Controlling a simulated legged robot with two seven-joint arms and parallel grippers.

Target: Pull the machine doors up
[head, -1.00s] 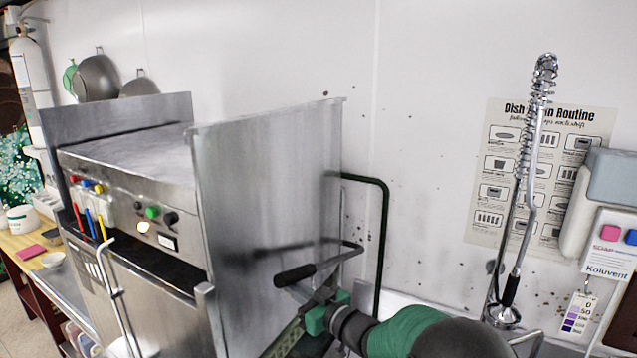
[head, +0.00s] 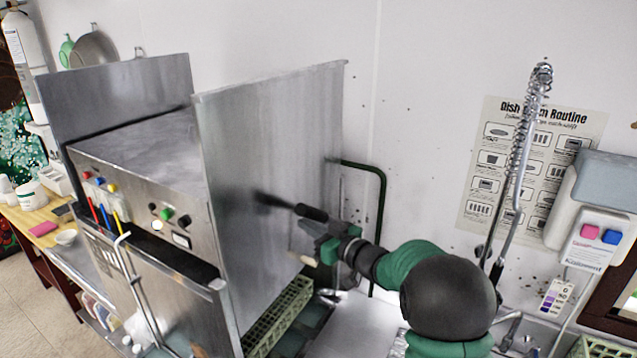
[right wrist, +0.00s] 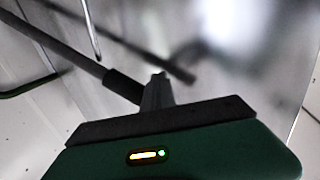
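The dish machine has a tall steel door panel (head: 270,170) on its right side, raised with its top edge above the machine top. A black handle grip (head: 312,212) stands beside that panel, and it also shows in the right wrist view (right wrist: 122,88). My right gripper (head: 318,233) is right at the handle, just under it in the head view. In the right wrist view its fingers (right wrist: 157,92) look together as one narrow post, with the grip's end against or behind them; contact is unclear. Another steel panel (head: 120,95) stands at the machine's left. My left gripper is out of view.
A green rack (head: 280,315) shows under the raised panel. A dark green pipe (head: 382,200) runs along the wall behind. A spray hose (head: 525,130) and a wall dispenser (head: 590,240) stand to the right. A control panel (head: 150,205) faces front.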

